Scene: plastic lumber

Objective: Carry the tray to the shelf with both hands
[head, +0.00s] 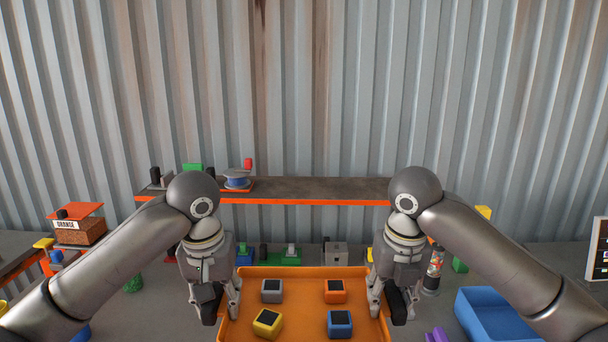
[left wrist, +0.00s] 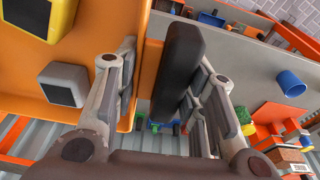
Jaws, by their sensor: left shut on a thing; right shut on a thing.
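The orange tray (head: 290,271) is at the bottom centre of the head view, carrying a grey block (head: 272,291), an orange block (head: 335,291), a yellow block (head: 268,322) and a blue block (head: 340,323). My left gripper (head: 222,306) is shut on the tray's left side, with the dark handle (left wrist: 180,70) between its fingers in the left wrist view. My right gripper (head: 388,305) is shut on the tray's right side; its grip is partly hidden. The shelf (head: 310,189), a dark board with an orange front edge, runs along the wall beyond the tray.
A reel (head: 237,180) and small items stand on the shelf's left end; its middle is bare. Several parts, including a grey box (head: 335,253), stand below it. A blue bin (head: 490,312) is at right, an orange-topped brown box (head: 80,228) at left. Corrugated wall (head: 300,90) closes the back.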

